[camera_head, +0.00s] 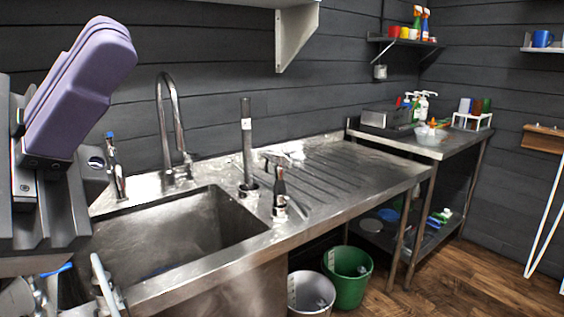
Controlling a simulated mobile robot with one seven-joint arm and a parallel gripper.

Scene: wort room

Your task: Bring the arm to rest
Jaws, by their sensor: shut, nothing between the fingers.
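My gripper (112,38) is at the upper left of the picture, close to the camera. Its purple fingers point up and to the right and lie together, with nothing between them. The dark gripper body and part of my arm fill the left edge. The gripper shows in front of the dark wall, to the left of the tap (170,120), and looks clear of the sink (175,240). The rest of my arm is out of the picture or hidden.
A green bucket (347,280) and a grey bucket (311,295) stand below. Wooden floor (455,280) is open at right.

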